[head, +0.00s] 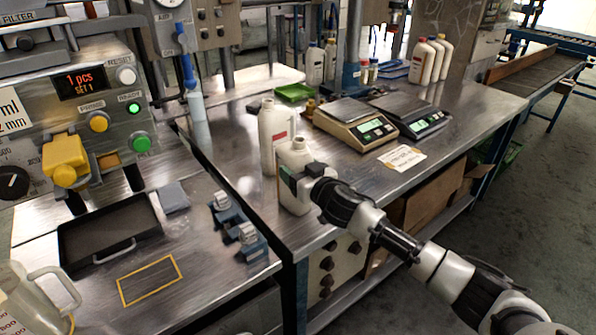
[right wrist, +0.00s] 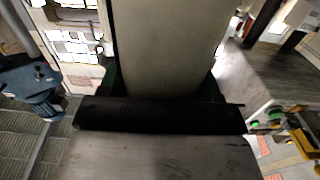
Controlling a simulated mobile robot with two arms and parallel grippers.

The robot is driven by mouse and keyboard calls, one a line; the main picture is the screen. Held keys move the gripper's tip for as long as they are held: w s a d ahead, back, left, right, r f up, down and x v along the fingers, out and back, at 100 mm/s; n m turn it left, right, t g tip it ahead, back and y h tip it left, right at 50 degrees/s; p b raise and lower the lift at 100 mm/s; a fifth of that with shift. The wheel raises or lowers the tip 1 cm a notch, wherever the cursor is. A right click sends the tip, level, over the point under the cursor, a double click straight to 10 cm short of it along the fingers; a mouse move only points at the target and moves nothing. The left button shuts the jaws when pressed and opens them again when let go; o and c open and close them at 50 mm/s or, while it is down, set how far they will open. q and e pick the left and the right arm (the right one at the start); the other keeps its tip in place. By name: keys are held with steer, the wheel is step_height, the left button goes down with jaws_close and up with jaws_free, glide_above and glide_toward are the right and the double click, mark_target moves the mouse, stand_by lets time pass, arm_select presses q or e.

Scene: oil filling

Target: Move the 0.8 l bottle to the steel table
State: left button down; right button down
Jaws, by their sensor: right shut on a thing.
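A white open-necked bottle (head: 296,155) is at the near left corner of the steel table (head: 350,190). It looks upright, and I cannot tell whether its base touches the tabletop. My right gripper (head: 288,180) is shut on its body from the right. In the right wrist view the pale bottle side (right wrist: 165,50) fills the middle above a dark gripper part (right wrist: 160,116). A taller white bottle (head: 272,130) stands just behind it on the table. Size labels are too small to read. My left gripper is not in view.
Two scales (head: 352,122) and a paper sheet (head: 402,158) lie on the steel table, with a green tray (head: 295,92) behind. Several bottles (head: 432,60) stand at the back. The filling machine (head: 90,100) is left. The table's front strip is mostly clear.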

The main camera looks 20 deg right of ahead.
steer(key=shift+r, duration=0.15)
steer(key=shift+c, duration=1)
jaws_free()
steer(key=shift+f, duration=0.2)
steer(key=shift+r, duration=0.15)
steer(key=v, duration=1.2)
steer(key=shift+b, duration=0.3)
steer(key=shift+s, duration=0.1)
